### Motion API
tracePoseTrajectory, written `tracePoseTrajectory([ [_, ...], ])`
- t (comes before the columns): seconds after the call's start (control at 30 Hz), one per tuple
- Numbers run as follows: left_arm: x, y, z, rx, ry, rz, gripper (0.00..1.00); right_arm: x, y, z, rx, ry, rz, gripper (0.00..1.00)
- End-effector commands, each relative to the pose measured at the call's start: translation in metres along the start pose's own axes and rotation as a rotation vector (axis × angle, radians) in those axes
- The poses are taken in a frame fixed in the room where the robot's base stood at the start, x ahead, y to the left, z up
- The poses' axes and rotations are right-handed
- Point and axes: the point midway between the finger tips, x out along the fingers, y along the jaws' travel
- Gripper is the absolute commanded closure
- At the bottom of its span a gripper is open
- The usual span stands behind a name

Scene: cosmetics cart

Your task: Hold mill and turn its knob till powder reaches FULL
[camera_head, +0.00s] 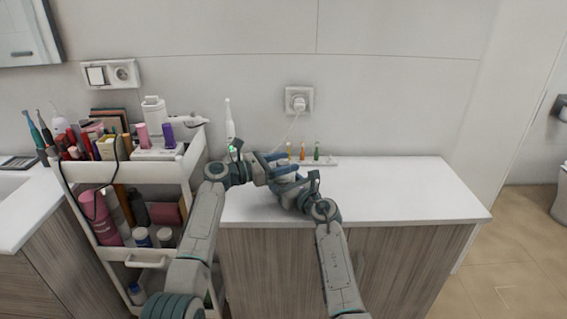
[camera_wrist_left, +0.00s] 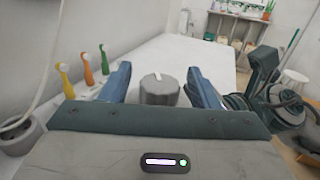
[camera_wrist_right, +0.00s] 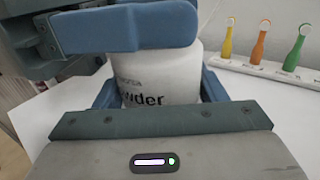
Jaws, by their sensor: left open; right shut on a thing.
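The mill (camera_wrist_right: 165,82) is a white container with dark lettering ending in "wder", seen in the right wrist view. My right gripper (camera_wrist_right: 160,97) is shut on its body, one finger on each side. The mill's knob (camera_wrist_left: 160,88), a grey cylinder with a light mark on top, shows in the left wrist view. In the head view the left gripper (camera_head: 279,164) and right gripper (camera_head: 300,186) largely hide the mill. The powder level and a FULL mark are not visible.
Behind the grippers, a white holder (camera_head: 322,161) carries yellow, orange and green toothbrushes. A white electric toothbrush (camera_head: 229,118) stands near the wall socket (camera_head: 299,101). A crowded cosmetics cart (camera_head: 148,172) is on the left. The counter's right side (camera_head: 410,190) is clear.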

Motion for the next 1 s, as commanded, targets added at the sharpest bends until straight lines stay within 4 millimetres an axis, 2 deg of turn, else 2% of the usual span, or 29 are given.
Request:
tracePoseTrajectory([
  [0.17, -0.0002, 0.0001, 0.0000, 0.000, 0.000, 0.000, 0.46, -0.0001, -0.0002, -0.0004, 0.000, 0.001, 0.000, 0.68],
  [0.3, -0.0004, 0.0001, 0.0000, 0.000, 0.000, 0.000, 0.74, -0.0001, -0.0002, -0.0004, 0.000, 0.001, 0.000, 0.68],
  [0.4, -0.0005, 0.0001, 0.0000, 0.000, 0.000, 0.000, 0.89, -0.0001, -0.0002, -0.0004, 0.000, 0.001, 0.000, 0.68],
  [0.67, 0.0001, -0.0004, -0.0005, 0.001, 0.002, 0.027, 0.90, -0.0001, -0.0003, -0.0004, -0.001, 0.001, 0.000, 0.68],
  [1.0, 0.0005, -0.0011, -0.0018, 0.001, 0.003, 0.229, 0.90, -0.0001, 0.0000, -0.0003, -0.001, 0.001, 0.000, 0.68],
])
